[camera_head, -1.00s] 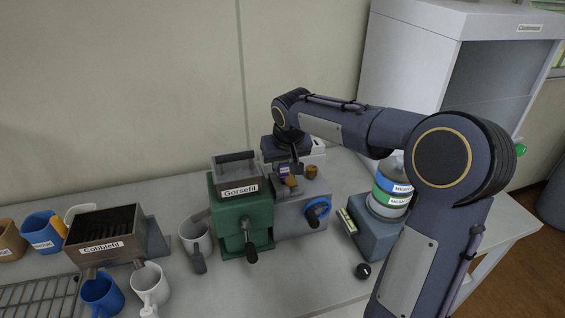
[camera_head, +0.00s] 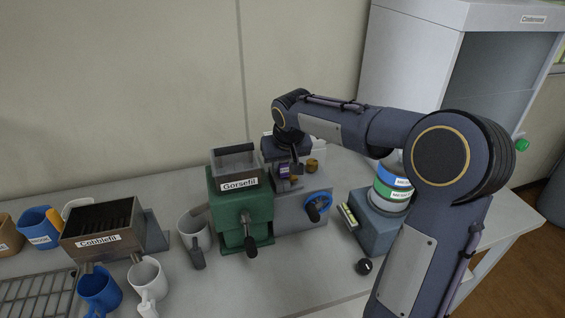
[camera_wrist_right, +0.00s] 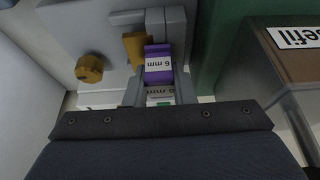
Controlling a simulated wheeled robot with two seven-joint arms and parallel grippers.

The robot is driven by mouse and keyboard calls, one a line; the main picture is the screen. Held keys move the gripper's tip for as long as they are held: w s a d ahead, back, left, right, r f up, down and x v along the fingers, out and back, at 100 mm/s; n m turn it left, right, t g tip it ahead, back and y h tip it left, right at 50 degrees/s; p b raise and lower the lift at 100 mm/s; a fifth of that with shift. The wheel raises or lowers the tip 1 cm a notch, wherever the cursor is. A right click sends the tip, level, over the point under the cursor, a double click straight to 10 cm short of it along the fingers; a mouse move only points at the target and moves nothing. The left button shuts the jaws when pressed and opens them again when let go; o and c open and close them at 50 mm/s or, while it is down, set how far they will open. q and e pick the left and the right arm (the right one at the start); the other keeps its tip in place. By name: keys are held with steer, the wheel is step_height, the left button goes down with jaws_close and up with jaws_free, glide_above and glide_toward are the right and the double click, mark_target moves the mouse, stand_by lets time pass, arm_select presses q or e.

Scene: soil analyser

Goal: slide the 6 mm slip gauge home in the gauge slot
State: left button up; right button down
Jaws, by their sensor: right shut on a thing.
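The purple 6 mm slip gauge (camera_wrist_right: 158,64) is between the fingers of my right gripper (camera_wrist_right: 160,82) in the wrist view. It also shows as a small purple block (camera_head: 284,170) in the head view. My right gripper (camera_head: 291,168) is shut on it from above, over the top of the grey analyser block (camera_head: 290,212). A second, pale "6 mm" label (camera_wrist_right: 160,92) shows nearer the palm. The gauge lies beside a brass piece (camera_wrist_right: 134,48); I cannot tell how deep it sits in the slot. My left gripper is out of view.
A brass knob (camera_wrist_right: 89,68) stands beside the gauge. A blue-grey stand (camera_head: 375,233) with stacked rings is on the right. Bare bench (camera_head: 300,270) lies in front.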

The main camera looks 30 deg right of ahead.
steer(key=shift+f, duration=0.3)
steer(key=c, duration=1.1)
jaws_free()
steer(key=shift+c, duration=0.2)
steer(key=d+v, duration=0.1)
steer(key=v, duration=0.7)
steer(key=s+a+f+y, duration=0.2)
steer(key=s+a+f, duration=0.3)
steer(key=s, duration=0.8)
steer(key=s+a+f+t+y, duration=0.1)
steer(key=s+a+f+y, duration=0.2)
steer(key=s, duration=1)
steer(key=a+f, duration=0.2)
steer(key=a, duration=0.1)
steer(key=shift+a+f+n+b, duration=0.2)
steer(key=shift+a+n+b, duration=0.2)
